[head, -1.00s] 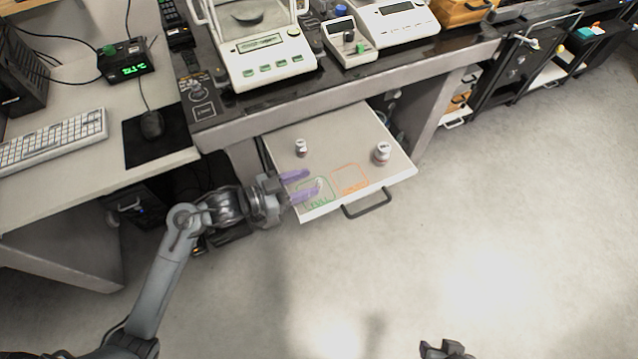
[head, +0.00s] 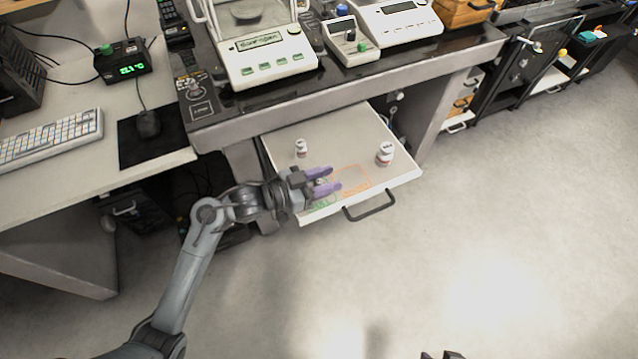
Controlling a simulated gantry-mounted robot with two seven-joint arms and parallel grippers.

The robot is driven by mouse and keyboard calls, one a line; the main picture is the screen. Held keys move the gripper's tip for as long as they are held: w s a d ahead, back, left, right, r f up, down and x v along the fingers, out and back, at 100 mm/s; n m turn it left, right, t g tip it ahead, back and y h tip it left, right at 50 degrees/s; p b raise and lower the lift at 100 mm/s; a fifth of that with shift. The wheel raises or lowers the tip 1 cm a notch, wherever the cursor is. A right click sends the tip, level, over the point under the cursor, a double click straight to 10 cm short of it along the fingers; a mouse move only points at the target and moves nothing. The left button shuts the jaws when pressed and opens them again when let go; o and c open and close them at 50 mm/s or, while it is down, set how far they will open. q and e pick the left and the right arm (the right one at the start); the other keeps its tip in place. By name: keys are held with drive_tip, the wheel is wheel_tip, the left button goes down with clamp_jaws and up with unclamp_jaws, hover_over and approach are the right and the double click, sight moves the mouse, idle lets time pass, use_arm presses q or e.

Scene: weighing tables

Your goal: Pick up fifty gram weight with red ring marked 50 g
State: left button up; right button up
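A pulled-out white drawer (head: 275,140) holds small weights. One small pale weight with a dark band (head: 300,147) stands at its left back, and a larger one with a reddish band (head: 385,155) stands at its right. Their markings are too small to read. My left gripper (head: 326,181) is over the front of the drawer, its purple fingers apart and pointing right. A small pale thing shows between the fingers, largely hidden; I cannot tell whether they touch it. My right gripper (head: 440,355) barely shows at the bottom edge, its fingers cut off.
A green outlined square (head: 321,207) and an orange one (head: 352,179) are marked on the drawer's floor, partly covered by my gripper. The drawer handle (head: 370,208) sticks out in front. A balance (head: 265,60) stands on the bench above.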

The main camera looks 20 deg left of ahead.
use_arm(q)
clamp_jaws()
